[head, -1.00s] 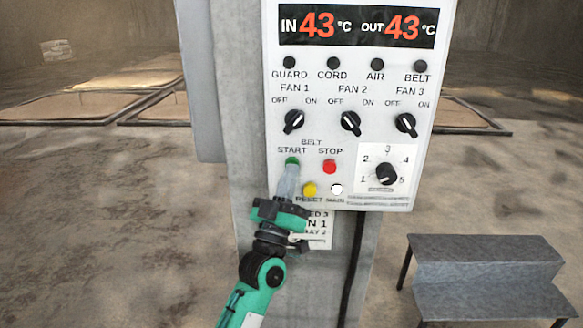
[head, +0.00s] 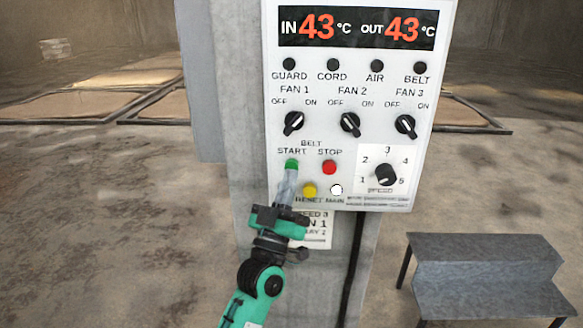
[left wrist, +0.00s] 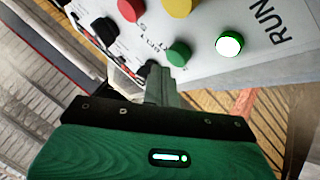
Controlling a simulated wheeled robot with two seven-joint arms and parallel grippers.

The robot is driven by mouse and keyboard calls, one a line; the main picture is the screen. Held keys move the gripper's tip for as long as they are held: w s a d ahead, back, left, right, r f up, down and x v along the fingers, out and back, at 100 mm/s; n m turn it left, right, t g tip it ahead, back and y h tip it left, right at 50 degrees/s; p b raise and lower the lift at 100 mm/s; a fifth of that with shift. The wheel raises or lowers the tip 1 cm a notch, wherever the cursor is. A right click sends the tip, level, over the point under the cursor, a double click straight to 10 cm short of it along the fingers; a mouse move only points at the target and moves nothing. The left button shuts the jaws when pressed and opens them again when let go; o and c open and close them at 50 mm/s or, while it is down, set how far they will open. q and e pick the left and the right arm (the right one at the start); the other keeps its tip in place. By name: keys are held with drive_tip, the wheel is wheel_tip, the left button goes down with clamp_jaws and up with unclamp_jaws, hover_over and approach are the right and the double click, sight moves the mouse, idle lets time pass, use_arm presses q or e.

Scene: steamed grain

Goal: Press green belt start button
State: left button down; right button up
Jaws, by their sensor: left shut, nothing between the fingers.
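The green belt START button (head: 291,164) is on the white control panel, left of the red STOP button (head: 330,168). My left gripper (head: 288,178) is shut and empty, its fingertips at the lower edge of the green button. Whether they touch it I cannot tell. In the left wrist view my left gripper (left wrist: 160,82) points at a panel with a red button (left wrist: 130,10), a yellow button (left wrist: 179,7), a green button (left wrist: 179,53) and a lit lamp (left wrist: 229,44). My right gripper is not in view.
A yellow RESET button (head: 310,190) and a white MAIN lamp (head: 336,189) lie below and right of the fingertips. Fan knobs (head: 350,124) are above, a speed knob (head: 386,174) to the right. A grey metal step (head: 485,260) stands at lower right.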

use_arm(q)
drive_tip(key=shift+s+p, duration=0.75)
drive_tip(key=shift+s, duration=1.8)
drive_tip(key=shift+w+f, duration=0.1)
